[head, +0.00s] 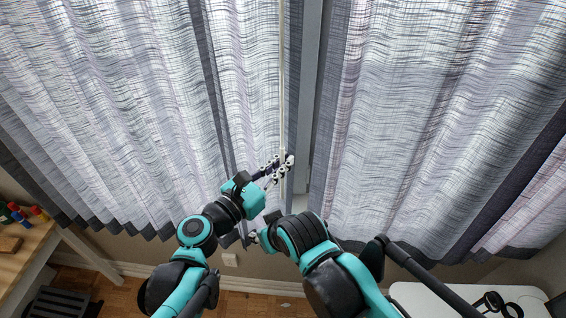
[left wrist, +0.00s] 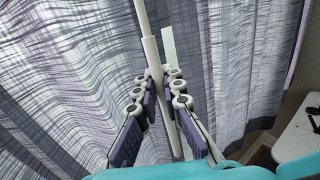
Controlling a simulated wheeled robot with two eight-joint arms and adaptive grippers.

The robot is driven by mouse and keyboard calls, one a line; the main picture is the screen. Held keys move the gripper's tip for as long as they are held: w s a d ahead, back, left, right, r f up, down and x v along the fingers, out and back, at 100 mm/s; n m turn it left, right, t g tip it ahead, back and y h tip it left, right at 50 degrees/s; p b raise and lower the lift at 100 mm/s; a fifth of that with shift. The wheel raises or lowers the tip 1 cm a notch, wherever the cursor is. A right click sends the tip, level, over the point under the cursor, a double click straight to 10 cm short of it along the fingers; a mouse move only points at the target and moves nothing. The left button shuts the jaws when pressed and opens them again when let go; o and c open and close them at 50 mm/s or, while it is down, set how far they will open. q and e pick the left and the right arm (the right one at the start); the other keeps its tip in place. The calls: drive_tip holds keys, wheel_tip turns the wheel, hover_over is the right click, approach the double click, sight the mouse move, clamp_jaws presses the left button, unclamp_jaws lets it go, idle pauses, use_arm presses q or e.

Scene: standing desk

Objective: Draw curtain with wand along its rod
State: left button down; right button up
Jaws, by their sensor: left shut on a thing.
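Sheer grey-white curtain panels hang across the window: a left panel (head: 110,90) and a right panel (head: 430,120), with a narrow gap between them. The thin pale wand (head: 282,70) hangs upright near the right edge of the left panel. It also shows in the left wrist view (left wrist: 151,55), passing down between the fingers. My left gripper (head: 279,168) is shut on the wand's lower part, in front of the curtain. My right gripper (head: 255,237) is lower, below the left one, and mostly hidden by its own wrist. The rod is out of view.
A wooden desk (head: 22,250) with small coloured items stands at the lower left. A white table (head: 470,294) with a black item on it stands at the lower right. Wooden floor (head: 130,285) shows below the curtains.

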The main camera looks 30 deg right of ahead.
use_arm(q)
drive_tip(key=shift+d, duration=0.1)
idle(0.3)
drive_tip(key=c, duration=1.6)
unclamp_jaws()
drive_tip(key=v, duration=1.2)
